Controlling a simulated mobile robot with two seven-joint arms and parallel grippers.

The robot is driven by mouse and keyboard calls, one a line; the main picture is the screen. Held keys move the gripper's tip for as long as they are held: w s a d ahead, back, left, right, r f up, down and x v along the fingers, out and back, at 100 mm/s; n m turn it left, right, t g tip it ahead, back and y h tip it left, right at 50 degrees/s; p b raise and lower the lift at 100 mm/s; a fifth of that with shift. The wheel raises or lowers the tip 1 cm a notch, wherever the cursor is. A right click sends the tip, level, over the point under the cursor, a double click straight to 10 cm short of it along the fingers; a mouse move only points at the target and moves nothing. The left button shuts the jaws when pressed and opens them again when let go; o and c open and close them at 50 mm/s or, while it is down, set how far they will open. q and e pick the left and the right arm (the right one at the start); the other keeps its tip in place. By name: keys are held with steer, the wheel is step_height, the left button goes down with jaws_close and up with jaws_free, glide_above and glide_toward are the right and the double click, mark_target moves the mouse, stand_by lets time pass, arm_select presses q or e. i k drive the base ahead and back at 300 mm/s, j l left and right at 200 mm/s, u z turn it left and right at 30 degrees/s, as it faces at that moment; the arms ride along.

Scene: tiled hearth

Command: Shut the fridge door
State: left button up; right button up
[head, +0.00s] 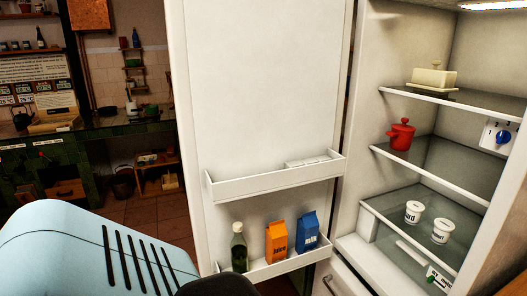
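The fridge door (265,95) stands open, its white inner side facing me, to the left of the fridge compartment. The fridge interior (385,60) is lit and open on the right. The door carries two shelves; the lower one holds a green bottle (239,248), an orange carton (277,242) and a blue carton (307,231). A light blue part of my own body fills the lower left, in front of the door's lower left edge. Neither of my grippers shows in the head view.
Inside the fridge are a butter dish (434,77), a red pot (401,134) and two white cups (414,212) on separate shelves. A drawer front (340,282) shows below. A dark green counter (95,148) stands behind at left, with tiled floor (165,215) before it.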

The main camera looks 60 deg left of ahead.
mark_target(259, 87)
steer(key=j+z, duration=0.1)
steer(key=j, duration=0.35)
steer(key=j+z, duration=0.1)
steer(key=j, duration=0.4)
steer(key=k+j+z, duration=0.1)
steer(key=j, duration=0.35)
steer(key=k+j+z, duration=0.1)
steer(key=j, duration=0.35)
steer(key=k+j+z, duration=0.1)
steer(key=j, duration=0.35)
steer(key=k+j+z, duration=0.1)
steer(key=j, duration=0.3)
steer(key=k+j+z, duration=0.1)
steer(key=j, duration=0.35)
steer(key=k+j+z, duration=0.1)
steer(key=j, duration=0.3)
steer(key=k+j, duration=0.1)
steer(key=j, duration=0.35)
steer(key=k+j, duration=0.15)
steer(key=j, duration=0.25)
steer(key=k+j+z, duration=0.1)
steer(key=j, duration=0.35)
